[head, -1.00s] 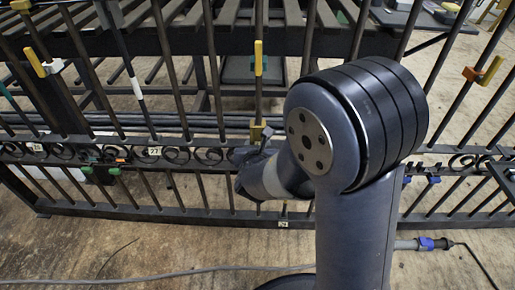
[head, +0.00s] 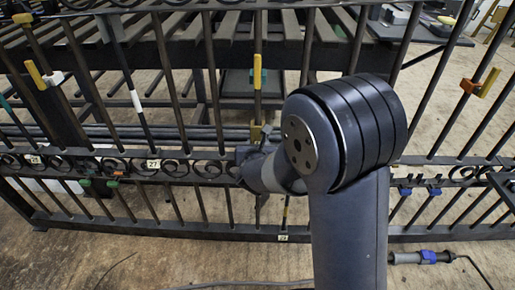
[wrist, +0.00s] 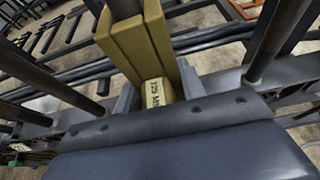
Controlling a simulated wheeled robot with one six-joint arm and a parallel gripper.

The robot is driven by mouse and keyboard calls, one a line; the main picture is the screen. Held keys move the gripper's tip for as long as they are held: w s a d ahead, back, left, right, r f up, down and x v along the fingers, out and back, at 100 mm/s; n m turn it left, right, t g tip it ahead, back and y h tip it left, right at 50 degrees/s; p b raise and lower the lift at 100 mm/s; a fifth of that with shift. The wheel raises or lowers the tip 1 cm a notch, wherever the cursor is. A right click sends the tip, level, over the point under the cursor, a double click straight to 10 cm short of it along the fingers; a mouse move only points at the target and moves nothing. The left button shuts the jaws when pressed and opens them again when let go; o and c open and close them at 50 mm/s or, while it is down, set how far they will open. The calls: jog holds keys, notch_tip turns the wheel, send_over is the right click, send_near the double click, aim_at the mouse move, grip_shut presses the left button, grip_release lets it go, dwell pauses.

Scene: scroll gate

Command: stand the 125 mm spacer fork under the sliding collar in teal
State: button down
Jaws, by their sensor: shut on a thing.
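The sliding collar in teal (head: 264,75) shows beside a yellow piece (head: 257,65) on an upright bar left of my arm. Lower on that bar is the mustard-yellow spacer fork (head: 256,132), with a gap below the collar. In the wrist view the fork (wrist: 140,45) has its prongs beside a dark bar. Its block carries a partly readable mm label. My gripper (wrist: 155,95) is shut on the block; in the head view it is partly hidden by my arm. I cannot tell whether the fork's foot touches the scroll band. The collar is not identifiable in the wrist view.
The iron gate has close upright bars and a scroll band (head: 180,166). A yellow and white piece (head: 42,77) is on a left bar, a yellow and orange one (head: 480,82) on a right bar. A grey cable connector (head: 415,257) lies on the floor.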

jog(key=shift+w+r, duration=0.25)
dwell(0.3)
jog(key=shift+f+b, duration=0.25)
jog(key=shift+b, duration=0.15)
jog(key=c, duration=0.8)
grip_release()
jog(key=shift+f, duration=0.15)
jog(key=p+v, duration=0.3)
jog(key=v, duration=0.7)
jog(key=shift+s, duration=0.35)
jog(key=shift+w, duration=0.1)
